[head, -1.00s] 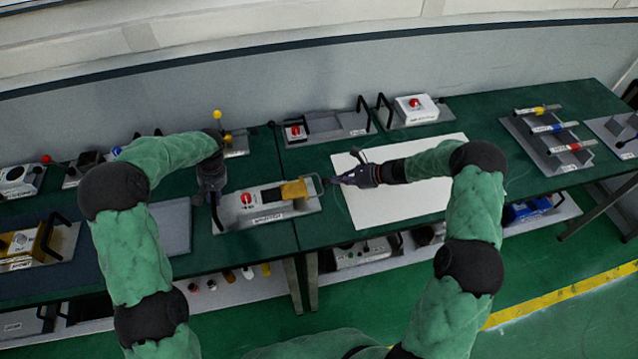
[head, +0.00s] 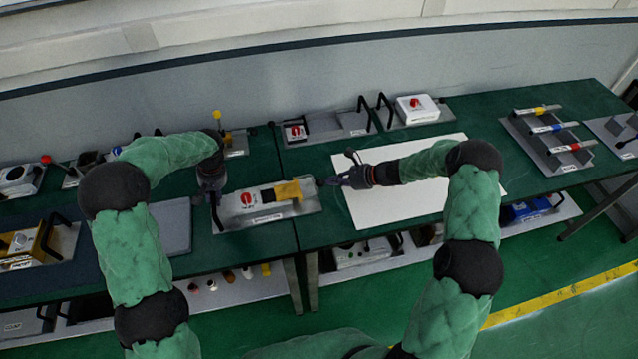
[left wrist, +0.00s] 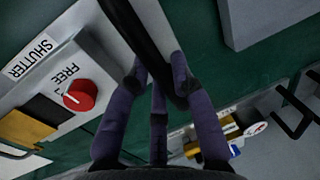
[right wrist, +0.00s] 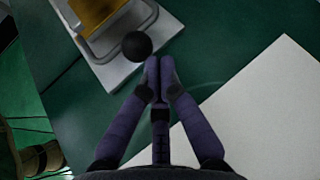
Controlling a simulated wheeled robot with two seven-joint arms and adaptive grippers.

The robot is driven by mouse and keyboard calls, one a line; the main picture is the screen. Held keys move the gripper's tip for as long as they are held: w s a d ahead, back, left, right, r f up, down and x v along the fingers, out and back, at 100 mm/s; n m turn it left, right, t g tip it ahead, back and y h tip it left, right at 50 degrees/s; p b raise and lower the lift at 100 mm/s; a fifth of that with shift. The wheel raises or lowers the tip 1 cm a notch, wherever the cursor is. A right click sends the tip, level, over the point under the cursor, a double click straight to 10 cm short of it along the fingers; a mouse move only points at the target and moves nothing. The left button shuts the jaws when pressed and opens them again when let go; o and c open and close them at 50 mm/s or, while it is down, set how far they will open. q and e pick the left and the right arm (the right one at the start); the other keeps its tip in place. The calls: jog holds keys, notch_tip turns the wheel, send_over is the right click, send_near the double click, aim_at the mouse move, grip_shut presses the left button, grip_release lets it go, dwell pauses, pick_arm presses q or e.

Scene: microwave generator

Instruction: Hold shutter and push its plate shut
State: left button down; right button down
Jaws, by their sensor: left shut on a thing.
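The shutter (head: 240,218) is a grey metal unit with a red knob on a white box and a yellow plate (head: 288,190). The left wrist view shows its SHUTTER label and the red knob (left wrist: 79,95) beside the word FREE. My left gripper (head: 214,196) is shut on the black handle (left wrist: 122,22) at the shutter's left end. My right gripper (head: 326,183) is at the shutter's right end, fingers together. In the right wrist view, a black ball knob (right wrist: 137,45) on the plate's metal loop is right at its fingertips; I cannot tell whether they touch.
A white sheet (head: 400,200) lies on the green table under my right arm. Other units with black handles (head: 325,125) stand along the back. A grey board (head: 170,225) lies left of the shutter.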

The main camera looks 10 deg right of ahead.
aim_at(323, 182)
pick_arm(q)
jog(key=shift+s+f, duration=0.15)
jog(key=shift+f, duration=0.15)
pick_arm(e)
jog(key=shift+a, duration=1.2)
jog(key=shift+s+a, duration=0.1)
jog(key=shift+a, duration=1.25)
jog(key=shift+d, duration=0.1)
jog(key=shift+d+r, duration=1.25)
jog(key=shift+r, duration=0.2)
